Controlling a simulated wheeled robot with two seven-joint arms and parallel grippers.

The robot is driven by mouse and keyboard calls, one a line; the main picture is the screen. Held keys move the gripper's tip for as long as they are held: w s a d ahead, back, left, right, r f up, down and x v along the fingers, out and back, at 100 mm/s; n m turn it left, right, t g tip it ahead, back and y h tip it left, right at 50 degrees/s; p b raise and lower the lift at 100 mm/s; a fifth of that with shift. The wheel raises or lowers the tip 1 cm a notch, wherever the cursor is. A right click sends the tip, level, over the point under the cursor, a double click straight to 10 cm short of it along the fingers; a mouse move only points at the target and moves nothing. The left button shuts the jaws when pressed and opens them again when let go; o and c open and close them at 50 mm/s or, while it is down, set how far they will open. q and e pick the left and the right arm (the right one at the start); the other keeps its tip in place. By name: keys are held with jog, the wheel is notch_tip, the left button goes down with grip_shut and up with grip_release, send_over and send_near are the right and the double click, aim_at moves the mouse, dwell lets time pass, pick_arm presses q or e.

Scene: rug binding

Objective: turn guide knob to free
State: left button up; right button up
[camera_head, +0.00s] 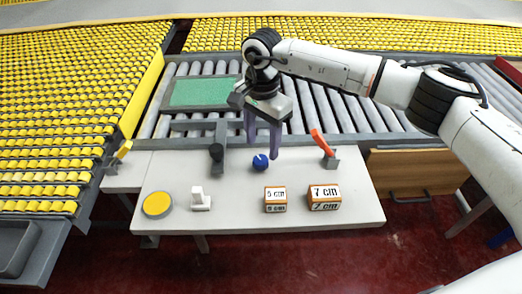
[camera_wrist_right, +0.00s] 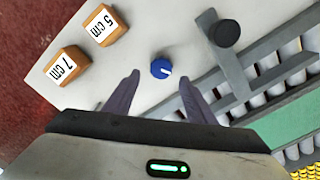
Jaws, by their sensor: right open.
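The guide knob (camera_head: 260,161) is a small round blue knob with a white pointer line, on the white table behind the two labelled blocks. It also shows in the right wrist view (camera_wrist_right: 161,69), just beyond and between my fingertips. My right gripper (camera_head: 263,150) is open and points down above and just behind the knob, apart from it. Its two dark fingers show in the right wrist view (camera_wrist_right: 158,80) with nothing between them. My left gripper is not in view.
Orange blocks marked 5 cm (camera_head: 275,199) and 7 cm (camera_head: 324,197) stand in front. A black-knobbed grey bar (camera_head: 217,152) is left of the knob, an orange lever (camera_head: 322,143) right. A yellow disc (camera_head: 157,204) and white piece (camera_head: 201,199) sit front left. Rollers (camera_head: 330,105) lie behind.

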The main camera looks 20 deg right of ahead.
aim_at(262, 159)
notch_tip(262, 159, down, 5)
dwell(0.3)
jog(key=c, duration=1)
